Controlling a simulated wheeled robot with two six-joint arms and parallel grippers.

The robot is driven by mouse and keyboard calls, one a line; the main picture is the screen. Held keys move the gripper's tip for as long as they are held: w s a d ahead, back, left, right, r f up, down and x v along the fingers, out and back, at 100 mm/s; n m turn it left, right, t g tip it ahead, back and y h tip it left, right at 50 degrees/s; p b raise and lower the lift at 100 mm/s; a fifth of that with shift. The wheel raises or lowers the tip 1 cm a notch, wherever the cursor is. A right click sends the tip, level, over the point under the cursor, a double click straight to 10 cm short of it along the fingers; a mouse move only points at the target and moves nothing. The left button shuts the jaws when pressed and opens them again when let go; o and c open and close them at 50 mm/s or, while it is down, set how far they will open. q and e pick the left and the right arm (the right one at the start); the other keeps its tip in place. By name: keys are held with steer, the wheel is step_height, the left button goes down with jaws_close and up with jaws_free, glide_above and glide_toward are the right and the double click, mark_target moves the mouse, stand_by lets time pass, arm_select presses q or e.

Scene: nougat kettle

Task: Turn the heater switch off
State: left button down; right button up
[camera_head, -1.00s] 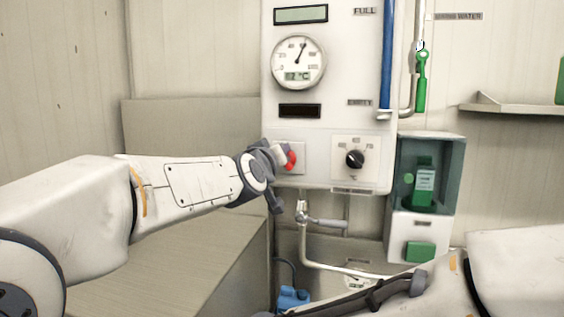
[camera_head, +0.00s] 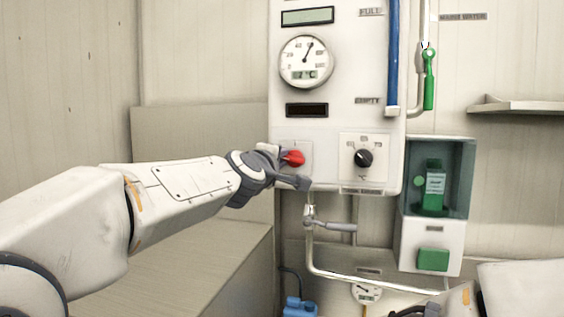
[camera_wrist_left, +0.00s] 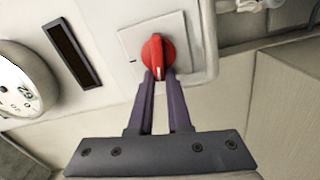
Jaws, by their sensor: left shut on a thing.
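The heater switch is a red rotary knob (camera_head: 293,158) on a square white plate (camera_wrist_left: 128,41), low on the left of the white wall unit (camera_head: 340,110). It also shows in the left wrist view as a red knob (camera_wrist_left: 158,55) with a raised grip bar. My left gripper (camera_head: 286,163) is at the knob, and its two fingers close on the bar from either side. The fingertips hide part of the knob. My right gripper (camera_head: 415,311) is only partly in view at the bottom edge, and its fingers cannot be made out.
A black dial (camera_head: 363,158) sits just right of the red knob. A round gauge (camera_head: 306,62) is above. Below the unit hangs a tap with a grey lever (camera_head: 335,226). A dispenser with a green bottle (camera_head: 434,188) is at the right.

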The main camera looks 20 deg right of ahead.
arm_select(q)
steer(key=shift+f+n, duration=0.3)
steer(key=shift+n, duration=0.8)
steer(key=shift+b, duration=0.3)
steer(key=c, duration=0.9)
jaws_free()
steer(key=shift+o, duration=0.2)
steer(key=b+v, duration=0.2)
steer(key=v, duration=0.8)
steer(key=shift+a, duration=0.2)
steer(key=shift+s, duration=0.15)
